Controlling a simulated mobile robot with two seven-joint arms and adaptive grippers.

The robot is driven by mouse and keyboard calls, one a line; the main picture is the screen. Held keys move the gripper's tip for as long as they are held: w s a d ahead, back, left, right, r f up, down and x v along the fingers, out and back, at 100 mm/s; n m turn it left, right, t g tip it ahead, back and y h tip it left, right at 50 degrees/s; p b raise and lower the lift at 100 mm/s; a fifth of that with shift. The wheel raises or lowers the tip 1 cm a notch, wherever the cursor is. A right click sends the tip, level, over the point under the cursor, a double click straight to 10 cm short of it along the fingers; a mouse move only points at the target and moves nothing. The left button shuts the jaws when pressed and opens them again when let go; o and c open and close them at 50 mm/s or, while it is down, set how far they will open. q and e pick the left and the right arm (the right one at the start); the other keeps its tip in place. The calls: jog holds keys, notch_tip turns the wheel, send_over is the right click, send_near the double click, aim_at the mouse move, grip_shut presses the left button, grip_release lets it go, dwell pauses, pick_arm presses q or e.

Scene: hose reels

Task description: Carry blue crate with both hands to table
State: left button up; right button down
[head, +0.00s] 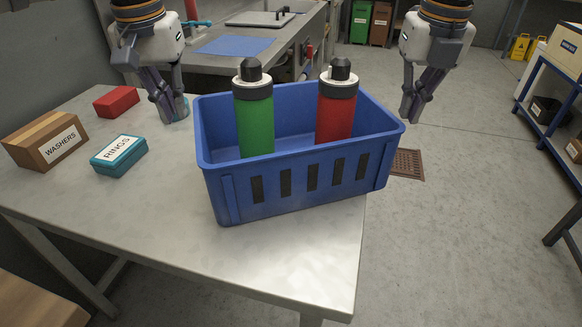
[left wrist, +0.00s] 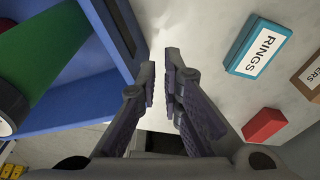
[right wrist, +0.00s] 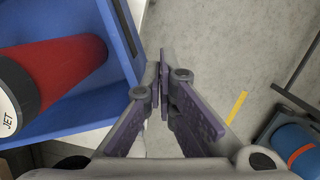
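The blue crate (head: 300,185) sits on the metal table (head: 150,215), with its right end reaching past the table's right edge. It holds a green bottle (head: 255,120) and a red bottle (head: 336,108), both upright. My left gripper (head: 172,112) is beyond the crate's left end, slightly open and empty, apart from the wall (left wrist: 112,28). My right gripper (head: 410,112) is off the crate's right end, over the floor, its fingertips together with nothing between them. The crate wall (right wrist: 122,38) is left of those fingers in the right wrist view.
A teal RINGS box (head: 119,155), a brown WASHERS box (head: 45,140) and a red box (head: 117,101) lie on the table's left part. A counter with a sink and blue mat (head: 234,45) stands behind. Blue shelving (head: 548,125) is at right. Floor between is mostly clear, with a drain (head: 407,164).

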pick_arm(q)
jog(key=shift+o, duration=0.3)
jog(key=shift+a, duration=0.55)
pick_arm(e)
jog(key=shift+d, duration=0.6)
pick_arm(q)
jog(key=shift+a+f, duration=0.1)
pick_arm(e)
jog(key=c, duration=1.9)
grip_release()
jog(key=shift+f, duration=0.1)
jog(key=shift+d, duration=0.1)
pick_arm(q)
notch_tip(320, 180, up, 12)
jog(key=s, duration=0.1)
jog(key=shift+s, duration=0.35)
pick_arm(e)
jog(key=r, duration=0.4)
jog(key=s+r, duration=0.1)
jog(key=r, duration=0.7)
jog(key=shift+s, duration=0.35)
